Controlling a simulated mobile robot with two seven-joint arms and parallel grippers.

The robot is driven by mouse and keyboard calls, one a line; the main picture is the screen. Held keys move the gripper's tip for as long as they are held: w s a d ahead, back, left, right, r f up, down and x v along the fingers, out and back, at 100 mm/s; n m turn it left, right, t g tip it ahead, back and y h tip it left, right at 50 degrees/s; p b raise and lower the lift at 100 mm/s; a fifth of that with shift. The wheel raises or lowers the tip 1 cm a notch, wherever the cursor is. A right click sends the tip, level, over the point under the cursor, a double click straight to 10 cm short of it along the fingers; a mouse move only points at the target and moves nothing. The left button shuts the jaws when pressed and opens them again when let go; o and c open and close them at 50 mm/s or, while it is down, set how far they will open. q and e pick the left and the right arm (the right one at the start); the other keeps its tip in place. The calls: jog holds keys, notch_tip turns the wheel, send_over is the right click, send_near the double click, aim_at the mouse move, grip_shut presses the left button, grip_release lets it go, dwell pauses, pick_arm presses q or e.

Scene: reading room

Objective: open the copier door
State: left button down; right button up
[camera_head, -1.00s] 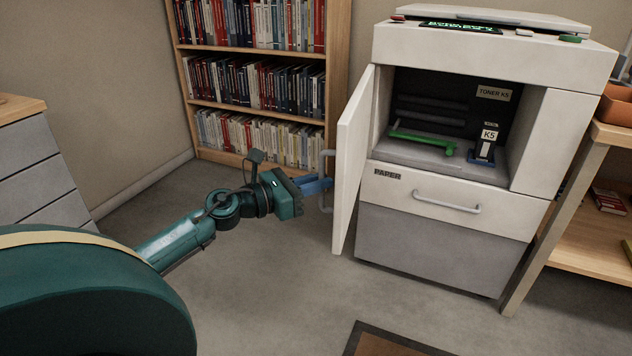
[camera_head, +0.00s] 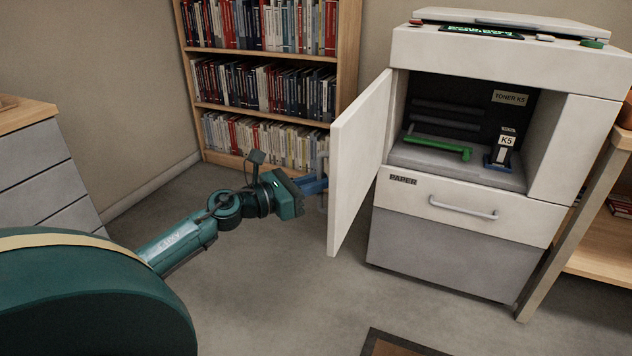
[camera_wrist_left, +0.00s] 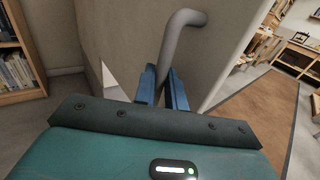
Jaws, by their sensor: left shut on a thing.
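The white copier (camera_head: 500,120) stands at the right in the head view. Its door (camera_head: 358,160) is swung well out to the left, and the dark inside shows a green lever (camera_head: 437,147) and a K5 toner cartridge (camera_head: 503,149). My left gripper (camera_head: 318,184) is at the outer face of the door, with its blue fingers shut on the grey door handle (camera_head: 323,165). In the left wrist view the handle (camera_wrist_left: 182,50) runs down between the blue fingers (camera_wrist_left: 162,92). My right gripper is not in view.
A bookcase (camera_head: 264,110) stands behind the door. Grey drawers (camera_head: 45,170) stand at the left and a wooden shelf unit (camera_head: 600,235) close to the copier's right. The floor (camera_head: 290,290) in front is clear up to a brown mat (camera_head: 395,345).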

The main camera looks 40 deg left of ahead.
pick_arm(q)
jog(key=shift+w+a+r, duration=0.1)
jog(key=shift+a+r, duration=0.1)
jog(key=shift+a, duration=0.15)
jog(key=c, duration=1.6)
grip_release()
jog(key=shift+w+d+f, duration=0.15)
jog(key=shift+c, duration=0.2)
jog(key=shift+o, duration=0.9)
jog(key=shift+d, duration=0.1)
jog(key=shift+f, duration=0.1)
jog(key=shift+s, duration=0.25)
jog(key=p+v, duration=0.1)
jog(key=v, duration=1.2)
jog(key=shift+p, duration=0.35)
